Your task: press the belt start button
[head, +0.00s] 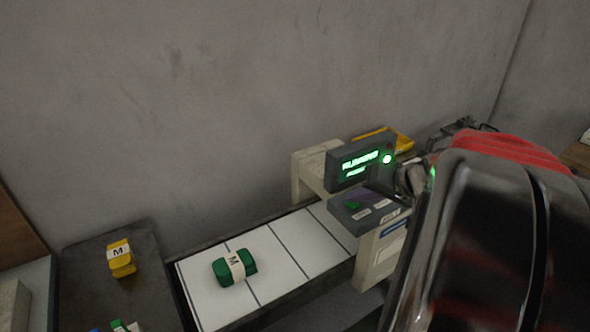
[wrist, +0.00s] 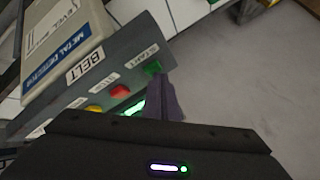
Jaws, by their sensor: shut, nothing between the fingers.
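The belt control panel (wrist: 110,72) fills the left of the wrist view, with a BELT label, a yellow button, a red button (wrist: 120,90) and a green button (wrist: 153,68). The green button also shows in the head view (head: 352,205). In the head view my gripper (head: 364,195) is over the panel, mostly hidden by my arm.
A display (head: 360,164) with lit green text and a lit green lamp (head: 387,159) stands behind the panel. The white belt (head: 280,265) carries a green sock bundle (head: 234,267) marked M. A yellow bundle (head: 121,258) lies on a dark surface at left. A yellow item sits behind the display.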

